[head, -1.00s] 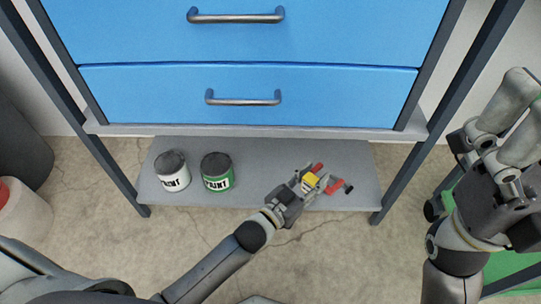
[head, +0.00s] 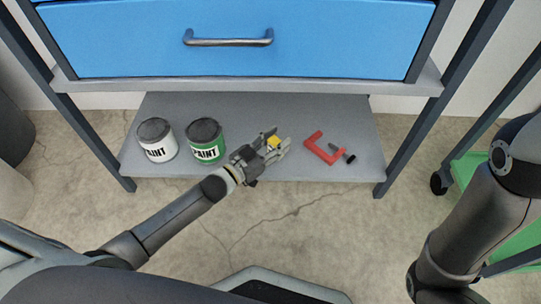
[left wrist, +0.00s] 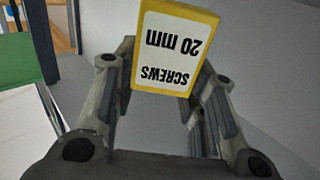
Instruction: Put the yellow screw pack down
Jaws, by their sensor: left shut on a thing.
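The yellow screw pack (head: 274,143) is between the fingers of my left gripper (head: 278,140), over the grey lower shelf (head: 300,112). In the left wrist view the pack (left wrist: 177,45) has a white label with "SCREWS 20 mm" upside down, and the left gripper's fingers (left wrist: 165,100) are shut on its sides. I cannot tell whether the pack touches the shelf. My right arm shows at the right of the head view, but its gripper is out of view.
White (head: 158,150) and green (head: 208,151) paint cans stand left of my gripper. A red C-shaped clamp (head: 318,150) lies on the shelf to its right. A blue drawer (head: 230,60) is above. The shelf between gripper and clamp is clear.

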